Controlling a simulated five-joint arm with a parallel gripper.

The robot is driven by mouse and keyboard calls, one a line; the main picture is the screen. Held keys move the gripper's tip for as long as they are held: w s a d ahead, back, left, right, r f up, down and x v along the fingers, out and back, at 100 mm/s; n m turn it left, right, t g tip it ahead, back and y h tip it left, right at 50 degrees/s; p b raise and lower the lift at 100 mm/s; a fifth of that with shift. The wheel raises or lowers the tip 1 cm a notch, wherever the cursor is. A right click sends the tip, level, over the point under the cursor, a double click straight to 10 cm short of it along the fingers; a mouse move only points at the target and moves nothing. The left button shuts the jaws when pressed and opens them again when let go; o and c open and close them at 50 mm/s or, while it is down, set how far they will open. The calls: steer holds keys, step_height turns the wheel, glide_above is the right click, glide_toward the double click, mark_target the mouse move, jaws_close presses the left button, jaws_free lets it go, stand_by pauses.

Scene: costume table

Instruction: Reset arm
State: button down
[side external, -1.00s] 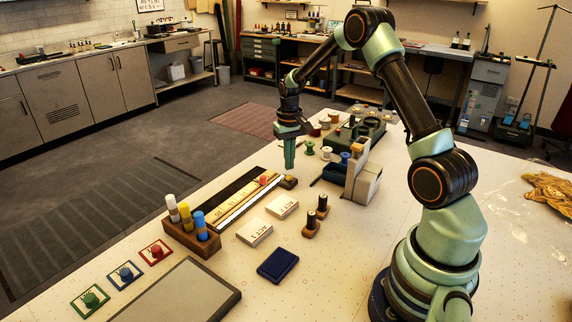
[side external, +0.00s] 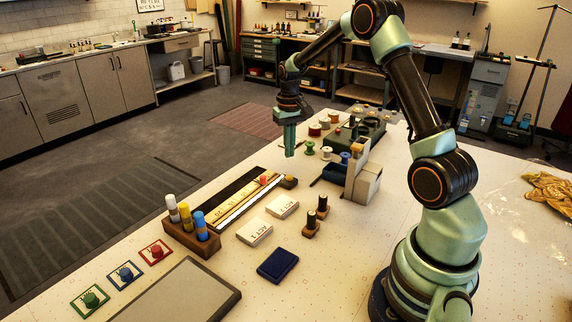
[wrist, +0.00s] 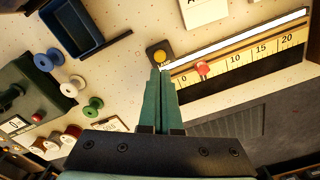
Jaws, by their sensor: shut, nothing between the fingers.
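My gripper (side external: 289,153) is shut and empty. It hangs pointing down above the table, over the far end of the ruler board. In the wrist view its closed fingers (wrist: 162,80) point toward a dark block with a yellow button (wrist: 161,56) at the ruler's end. The ruler board (side external: 235,200) lies flat and carries a red knob (side external: 264,181), which also shows in the wrist view (wrist: 203,68). The fingers appear apart from the table, though the exact height is hard to judge.
Thread spools (side external: 326,153) and a green machine (side external: 360,130) stand beyond the gripper. A wooden holder with marker-like bottles (side external: 192,238), white cards (side external: 254,231), a blue pad (side external: 278,265) and coloured buttons (side external: 125,274) lie nearer. A grey-and-tan stand (side external: 362,185) is to the right.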

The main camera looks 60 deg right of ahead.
steer(key=s+a+r+n+t, duration=0.2)
steer(key=s+a+r, duration=0.2)
steer(key=a+r, duration=0.35)
steer(key=s+a+r+n+t, duration=0.2)
steer(key=s+a+r, duration=0.2)
steer(key=a+r, duration=0.35)
steer(key=s+a+n+t, duration=0.1)
steer(key=s+a+n, duration=0.1)
steer(key=s+a, duration=0.4)
steer(key=shift+s+t, duration=0.3)
steer(key=shift+s, duration=0.05)
